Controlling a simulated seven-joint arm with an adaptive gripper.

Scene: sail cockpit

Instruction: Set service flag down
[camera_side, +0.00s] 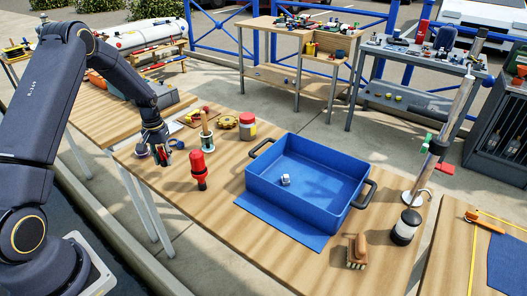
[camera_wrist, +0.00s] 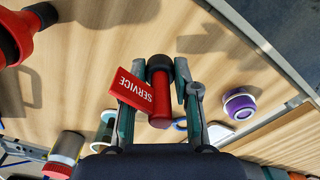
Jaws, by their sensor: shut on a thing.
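The service flag (camera_wrist: 132,90) is a red tab lettered SERVICE on a red cylinder (camera_wrist: 160,85), between my gripper's two fingers in the wrist view. My gripper (camera_wrist: 158,80) is shut on the cylinder, with the tab sticking out to the left across one finger. In the side view my gripper (camera_side: 163,152) is low over the left end of the wooden table (camera_side: 225,205), near its edge. The flag is small and mostly hidden there. I cannot tell whether it touches the tabletop.
A red bottle-shaped object (camera_side: 199,170) stands just right of my gripper. A purple-and-white round item (camera_wrist: 239,104) lies close to the fingers. A wooden-handled tool (camera_side: 206,132) stands behind. A blue tub (camera_side: 305,180) fills the table's middle. Bare wood lies in front of the red object.

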